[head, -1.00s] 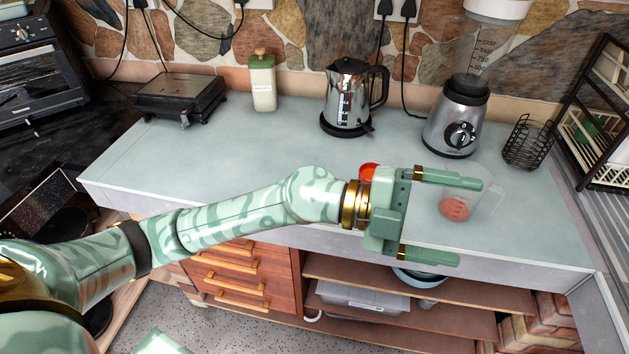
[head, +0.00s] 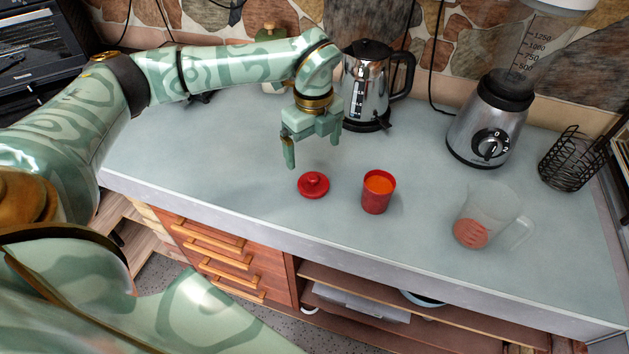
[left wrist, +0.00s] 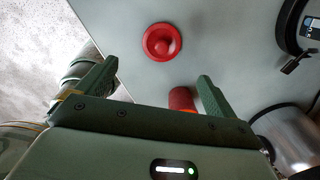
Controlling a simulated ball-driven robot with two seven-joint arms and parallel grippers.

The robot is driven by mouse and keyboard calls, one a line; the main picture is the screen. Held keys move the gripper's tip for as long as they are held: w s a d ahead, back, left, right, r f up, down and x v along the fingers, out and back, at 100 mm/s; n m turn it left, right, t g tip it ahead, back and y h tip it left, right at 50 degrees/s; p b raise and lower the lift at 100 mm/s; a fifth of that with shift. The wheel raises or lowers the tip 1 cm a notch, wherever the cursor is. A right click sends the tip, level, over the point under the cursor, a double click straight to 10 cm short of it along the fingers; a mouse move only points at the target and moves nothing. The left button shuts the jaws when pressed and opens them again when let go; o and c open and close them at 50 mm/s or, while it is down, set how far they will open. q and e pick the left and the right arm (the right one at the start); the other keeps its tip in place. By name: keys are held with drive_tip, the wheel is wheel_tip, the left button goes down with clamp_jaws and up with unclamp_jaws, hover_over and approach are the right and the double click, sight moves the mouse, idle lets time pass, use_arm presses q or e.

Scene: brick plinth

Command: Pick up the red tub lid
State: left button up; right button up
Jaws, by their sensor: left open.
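The red tub lid (head: 313,185) lies flat on the grey-blue counter, with its round knob up. It also shows in the left wrist view (left wrist: 161,42), beyond the fingertips and between their lines. My left gripper (head: 313,150) is open and empty, pointing down above the counter just behind the lid, not touching it. Its two fingers show apart in the left wrist view (left wrist: 158,84). The red tub (head: 377,192) stands upright and open to the right of the lid, with orange inside. My right gripper is not in view.
A clear measuring jug (head: 490,215) with reddish contents stands right of the tub. A kettle (head: 366,85) stands close behind my left gripper. A blender (head: 490,125) and a black wire basket (head: 572,160) are at the back right. The counter left of the lid is clear.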

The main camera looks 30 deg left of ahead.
use_arm(q)
hover_over(313, 177)
drive_tip(key=f, duration=0.5)
drive_tip(key=shift+w+d+f+b, duration=0.2)
drive_tip(key=shift+w+b, duration=0.15)
drive_tip(key=shift+w, duration=0.05)
drive_tip(key=shift+s+f, duration=0.15)
drive_tip(key=f, duration=0.2)
drive_tip(key=f+b, duration=0.1)
drive_tip(key=f, duration=0.2)
drive_tip(key=shift+s+a+f, duration=0.1)
drive_tip(key=shift+s+a, duration=0.05)
drive_tip(key=shift+a, duration=0.05)
drive_tip(key=c, duration=1)
